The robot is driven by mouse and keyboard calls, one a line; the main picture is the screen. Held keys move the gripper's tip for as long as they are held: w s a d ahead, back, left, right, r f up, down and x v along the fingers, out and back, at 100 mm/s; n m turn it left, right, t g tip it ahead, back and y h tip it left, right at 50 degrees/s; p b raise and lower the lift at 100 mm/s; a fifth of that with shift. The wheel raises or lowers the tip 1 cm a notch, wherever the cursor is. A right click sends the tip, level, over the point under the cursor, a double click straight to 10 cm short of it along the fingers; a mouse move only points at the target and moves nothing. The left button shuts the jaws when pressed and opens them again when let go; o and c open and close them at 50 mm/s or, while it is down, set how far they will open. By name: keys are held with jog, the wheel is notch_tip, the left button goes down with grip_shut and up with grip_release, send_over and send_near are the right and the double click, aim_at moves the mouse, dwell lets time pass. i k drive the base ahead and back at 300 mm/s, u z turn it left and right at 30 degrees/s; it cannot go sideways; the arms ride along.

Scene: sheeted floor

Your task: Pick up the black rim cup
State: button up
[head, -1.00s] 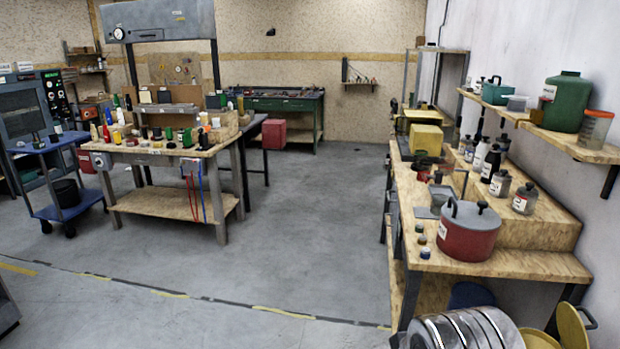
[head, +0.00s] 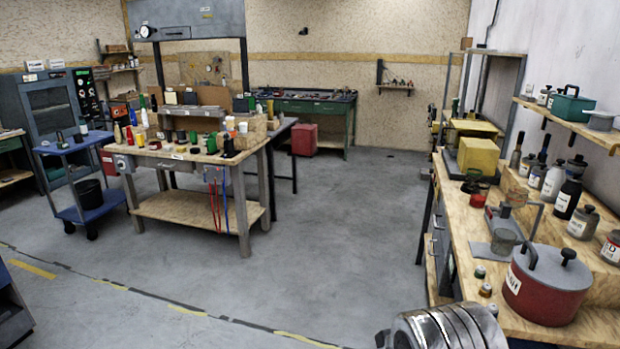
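I cannot pick out a cup with a clearly black rim; the small items are too small to tell. Two small pale cups (head: 231,123) stand near the right end of the middle workbench (head: 190,163), among bottles and jars. A grey cup-like vessel (head: 503,241) stands on the right bench, behind the red pot; its rim colour is unclear. My gripper is not in view. A ribbed metal part at the bottom edge appears to be part of my arm.
A red pot with a grey lid (head: 545,290) stands on the near right bench (head: 478,265). A blue cart (head: 85,205) stands left of the middle workbench. The grey floor (head: 345,235) between the benches is clear. A green bench (head: 325,122) stands at the back wall.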

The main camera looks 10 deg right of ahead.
aim_at(479, 190)
jog(key=i, duration=1.6)
jog(key=z, duration=0.5)
jog(key=i, duration=0.75)
jog(key=z, duration=0.6)
jog(key=i, duration=1.1)
jog(key=z, duration=0.4)
